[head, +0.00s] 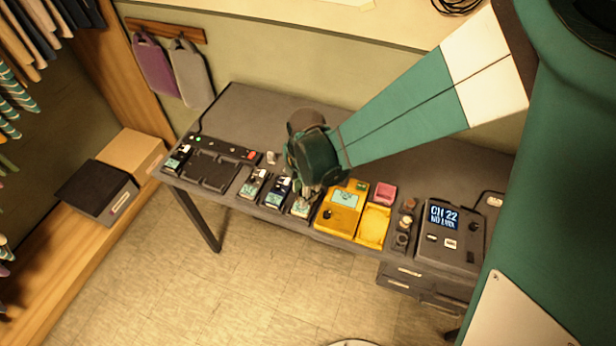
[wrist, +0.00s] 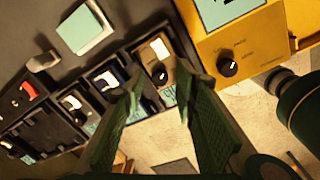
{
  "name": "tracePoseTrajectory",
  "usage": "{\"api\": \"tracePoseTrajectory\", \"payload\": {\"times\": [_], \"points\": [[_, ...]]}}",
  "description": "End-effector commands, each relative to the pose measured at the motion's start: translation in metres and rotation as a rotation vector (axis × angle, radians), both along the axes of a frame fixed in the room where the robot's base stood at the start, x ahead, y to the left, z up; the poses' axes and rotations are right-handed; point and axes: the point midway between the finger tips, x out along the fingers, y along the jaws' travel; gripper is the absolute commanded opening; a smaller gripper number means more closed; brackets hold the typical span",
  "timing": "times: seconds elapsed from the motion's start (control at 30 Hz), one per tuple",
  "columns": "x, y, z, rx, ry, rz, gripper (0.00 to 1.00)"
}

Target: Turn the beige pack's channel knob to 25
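The beige pack (head: 301,210) sits in the row of packs near the table's front edge, partly covered by my gripper (head: 309,189) in the head view. In the wrist view the beige pack (wrist: 150,52) shows a small dark channel knob (wrist: 160,76) with a light mark. My gripper (wrist: 160,78) is open, with one green finger on each side of the knob in the picture; I cannot tell whether either touches it. The number at the knob's mark is too small to read. A dark unit's screen (head: 444,216) at the right reads CH 22, with a smaller line that seems to say NO LINK.
A blue pack (head: 277,191) and a white-topped pack (head: 252,184) stand left of the beige one. A yellow box (head: 337,217) with its own knob is close on the right. A pink box (head: 384,193) and small knobs (head: 403,240) lie further right. The back of the table is mostly clear.

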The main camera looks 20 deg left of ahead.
Motion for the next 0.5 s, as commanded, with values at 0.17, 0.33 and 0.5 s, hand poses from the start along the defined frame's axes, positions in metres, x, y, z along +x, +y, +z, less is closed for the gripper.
{"api": "tracePoseTrajectory", "payload": {"times": [0.17, 0.33, 0.5], "points": [[0.000, 0.000, 0.001, 0.000, 0.000, 0.000, 0.29], [0.000, 0.000, 0.006, 0.000, 0.000, 0.000, 0.29], [-0.001, -0.001, 0.018, 0.000, 0.000, 0.000, 0.29]]}}
